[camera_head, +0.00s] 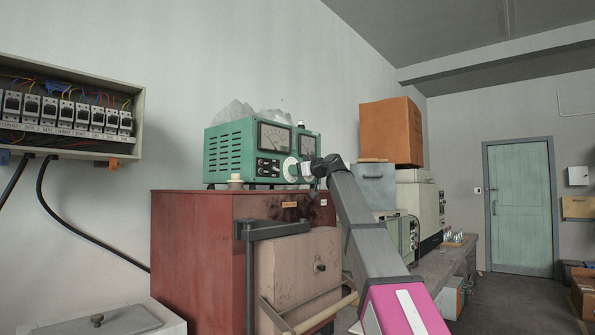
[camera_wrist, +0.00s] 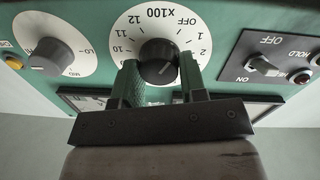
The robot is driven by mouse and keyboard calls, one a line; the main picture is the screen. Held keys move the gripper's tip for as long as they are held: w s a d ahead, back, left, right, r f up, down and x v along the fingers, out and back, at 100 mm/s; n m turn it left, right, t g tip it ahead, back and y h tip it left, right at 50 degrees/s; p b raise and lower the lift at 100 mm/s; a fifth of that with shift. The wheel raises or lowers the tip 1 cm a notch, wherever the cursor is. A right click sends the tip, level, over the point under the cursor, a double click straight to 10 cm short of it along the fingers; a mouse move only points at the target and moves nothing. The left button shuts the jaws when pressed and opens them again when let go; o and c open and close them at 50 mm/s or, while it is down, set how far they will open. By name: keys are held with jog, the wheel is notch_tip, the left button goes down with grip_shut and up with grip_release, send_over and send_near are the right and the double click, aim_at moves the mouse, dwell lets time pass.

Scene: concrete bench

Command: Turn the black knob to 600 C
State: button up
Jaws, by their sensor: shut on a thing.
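The black knob (camera_wrist: 158,58) sits at the centre of a white dial (camera_wrist: 178,17) marked "x100", with OFF, 1 and 2 on the right and 10, 11 and 12 on the left. My gripper (camera_wrist: 161,74) is shut on the knob, one green-grey finger on each side. A faint mark shows on the knob's lower right, but I cannot read its setting; the fingers and gripper body hide the dial's lower part. In the head view the green control box (camera_head: 230,150) stands on a red cabinet, and my gripper (camera_head: 303,169) is at its front dial.
In the wrist view a grey knob (camera_wrist: 52,57) is left of the dial; an OFF/ON toggle switch (camera_wrist: 262,64) and red button (camera_wrist: 301,77) are right. In the head view the red cabinet (camera_head: 195,240) is below, and an orange box (camera_head: 391,132) stands behind my arm.

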jog(key=shift+m, duration=0.4)
jog(key=m, duration=0.3)
jog(key=shift+m, duration=0.3)
jog(key=m, duration=0.3)
jog(key=shift+w+m, duration=0.1)
jog(key=shift+m, duration=0.2)
jog(key=m, duration=0.6)
jog(key=shift+d+m+g, duration=0.1)
jog(key=shift+m+g, duration=0.3)
jog(key=m, duration=0.3)
jog(key=shift+f+m, duration=0.1)
jog(key=shift+m, duration=0.2)
jog(key=m, duration=0.3)
jog(key=shift+g, duration=0.3)
jog(key=m, duration=0.3)
jog(key=shift+f+m+y, duration=0.1)
jog(key=shift+m+y, duration=0.2)
jog(key=shift+m, duration=1.9)
